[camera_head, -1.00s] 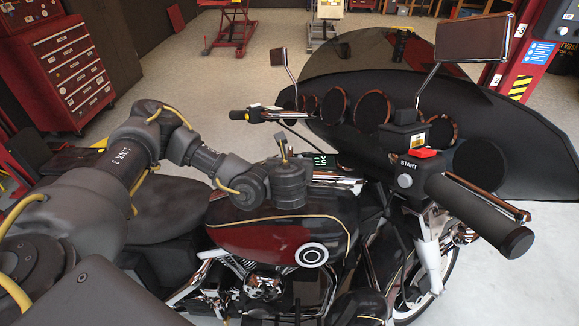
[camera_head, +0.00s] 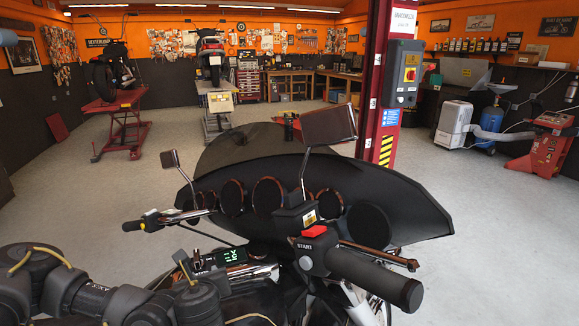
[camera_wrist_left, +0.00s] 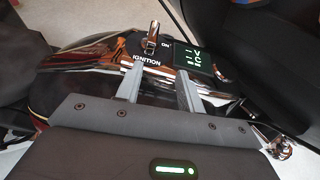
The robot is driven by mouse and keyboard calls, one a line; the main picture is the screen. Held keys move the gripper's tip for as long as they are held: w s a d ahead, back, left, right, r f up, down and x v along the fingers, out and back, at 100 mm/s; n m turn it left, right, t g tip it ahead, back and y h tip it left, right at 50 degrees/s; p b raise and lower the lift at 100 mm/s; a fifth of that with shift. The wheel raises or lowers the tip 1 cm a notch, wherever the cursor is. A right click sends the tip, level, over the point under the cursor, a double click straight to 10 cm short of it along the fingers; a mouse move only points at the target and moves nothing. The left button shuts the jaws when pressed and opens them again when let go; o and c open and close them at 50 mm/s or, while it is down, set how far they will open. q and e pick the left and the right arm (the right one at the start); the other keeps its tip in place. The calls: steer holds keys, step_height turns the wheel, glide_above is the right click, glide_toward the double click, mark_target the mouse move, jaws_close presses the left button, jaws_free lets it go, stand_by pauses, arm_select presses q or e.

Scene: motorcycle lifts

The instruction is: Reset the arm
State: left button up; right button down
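My left arm (camera_head: 85,295) comes in low at the left of the head view, over the motorcycle. Its gripper is hard to make out there. In the left wrist view my left gripper (camera_wrist_left: 158,72) has two grey fingers apart with nothing between them. Just beyond the fingertips is the ignition switch (camera_wrist_left: 151,42), beside the word IGNITION. A green-digit display (camera_wrist_left: 187,58) sits to its right; it also shows in the head view (camera_head: 232,255). My right arm and gripper are not in view.
The motorcycle's dark fairing (camera_head: 400,205), mirrors and right handlebar grip (camera_head: 375,278) with a red START switch (camera_head: 314,232) stand close in front. A red post (camera_head: 372,90) rises behind. Bikes on lifts (camera_head: 122,130) stand farther back. Grey floor (camera_head: 480,230) is open at right.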

arm_select(q)
steer(key=s+d+f+n+h, duration=0.1)
steer(key=d, duration=0.2)
steer(key=s+d+f+n+g+h, duration=0.1)
steer(key=s+d+f, duration=0.1)
steer(key=d, duration=0.1)
steer(key=s+d+f+n+h, duration=0.1)
steer(key=s+d+f, duration=0.1)
steer(key=d, duration=0.1)
steer(key=shift+f+g, duration=0.2)
steer(key=shift+g, duration=0.2)
steer(key=s+d+f+n+g+h, duration=0.35)
steer(key=s+d+f+n, duration=0.2)
steer(key=s+n, duration=0.45)
steer(key=s+a+f+n+g+y, duration=0.1)
steer(key=s+a+f+n, duration=0.4)
steer(key=s+a+n, duration=0.25)
steer(key=s+a+f+n+g, duration=0.2)
steer(key=s+a+f+n, duration=0.4)
steer(key=s+a+n, duration=0.15)
step_height(320, 180, down, 26)
steer(key=s+r, duration=0.1)
steer(key=s, duration=0.1)
steer(key=s+a+f+g, duration=0.2)
steer(key=s+f, duration=1.4)
steer(key=shift+a+f, duration=0.15)
